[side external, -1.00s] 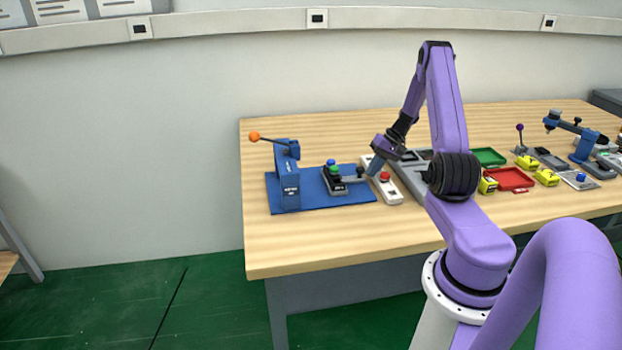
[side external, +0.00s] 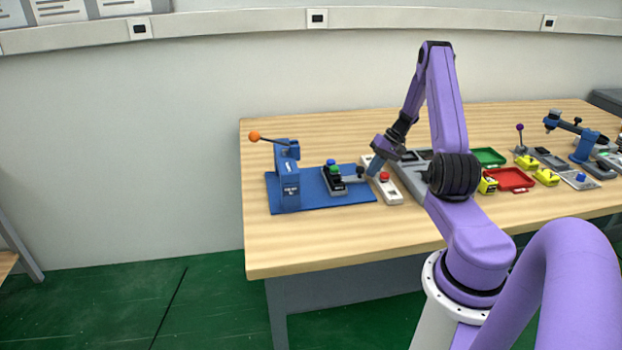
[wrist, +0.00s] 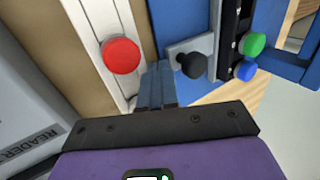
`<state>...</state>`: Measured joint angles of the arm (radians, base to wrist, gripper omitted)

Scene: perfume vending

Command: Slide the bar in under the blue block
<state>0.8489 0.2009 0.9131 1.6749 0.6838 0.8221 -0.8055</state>
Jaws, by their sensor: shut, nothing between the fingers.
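The tall blue block (side external: 290,180) stands at the left of the table, with an orange-knobbed lever on top. The small grey bar (side external: 356,180) with a dark round knob lies to its right, beside a dark strip with green and blue buttons. In the wrist view the bar (wrist: 205,44) and its black knob (wrist: 192,65) lie just right of my fingertips. My gripper (side external: 372,175) is shut and empty, low at the bar's outer end; it also shows in the wrist view (wrist: 158,70). I cannot tell whether it touches the bar.
A white panel with a red button (side external: 384,176) stands close to the right of my gripper; the button also shows in the wrist view (wrist: 121,56). A blue base plate (side external: 310,203) lies under the block. Green (side external: 488,157) and red (side external: 510,179) trays are farther right.

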